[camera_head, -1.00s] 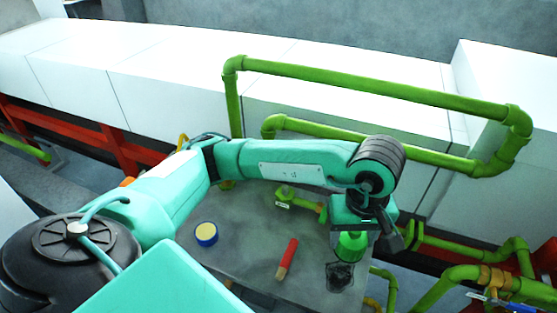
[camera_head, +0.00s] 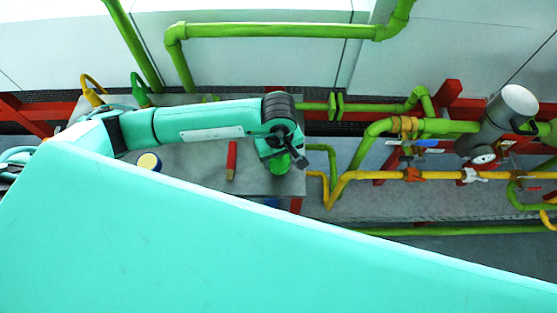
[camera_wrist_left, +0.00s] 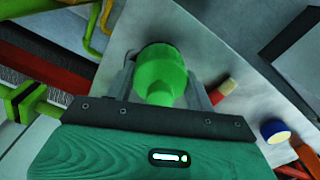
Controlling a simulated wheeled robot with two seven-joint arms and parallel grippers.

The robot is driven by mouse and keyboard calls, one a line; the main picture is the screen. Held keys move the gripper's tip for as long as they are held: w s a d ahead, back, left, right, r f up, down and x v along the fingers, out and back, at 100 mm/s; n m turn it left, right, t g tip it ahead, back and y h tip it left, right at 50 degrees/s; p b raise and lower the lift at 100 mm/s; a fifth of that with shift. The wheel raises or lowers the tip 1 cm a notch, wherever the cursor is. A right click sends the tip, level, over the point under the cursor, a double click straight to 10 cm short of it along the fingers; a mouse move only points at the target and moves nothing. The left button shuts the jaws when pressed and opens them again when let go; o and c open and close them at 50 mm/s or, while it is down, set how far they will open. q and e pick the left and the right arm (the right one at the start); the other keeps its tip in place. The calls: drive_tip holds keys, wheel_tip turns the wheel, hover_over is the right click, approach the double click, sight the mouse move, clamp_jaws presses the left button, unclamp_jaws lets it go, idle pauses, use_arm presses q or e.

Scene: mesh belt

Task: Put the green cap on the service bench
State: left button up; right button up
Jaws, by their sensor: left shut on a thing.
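The green cap (camera_head: 280,163) is held in my left gripper (camera_head: 283,158), over the right end of a grey bench top (camera_head: 205,178) in the head view. In the left wrist view the cap (camera_wrist_left: 161,72) sits between the two fingers, which press on its sides, with its narrower neck toward the palm. The bench top (camera_wrist_left: 205,40) shows beyond it; I cannot tell whether the cap touches the surface. My right gripper is not in view.
A red stick with a tan end (camera_head: 231,160) and a blue and yellow round tin (camera_head: 149,162) lie on the bench top. Green pipes (camera_head: 270,30) run behind. Yellow pipes (camera_head: 370,176) and a grey cylinder with a gauge (camera_head: 500,120) stand to the right.

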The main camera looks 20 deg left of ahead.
sight(278, 165)
use_arm(q)
wheel_tip(278, 165, down, 4)
drive_tip(key=shift+r+p, duration=0.2)
drive_tip(key=shift+p, duration=0.35)
drive_tip(key=shift+f, duration=0.15)
drive_tip(key=shift+f, duration=0.1)
drive_tip(key=shift+f+b, duration=0.15)
drive_tip(key=shift+b, duration=0.15)
drive_tip(key=o, duration=1)
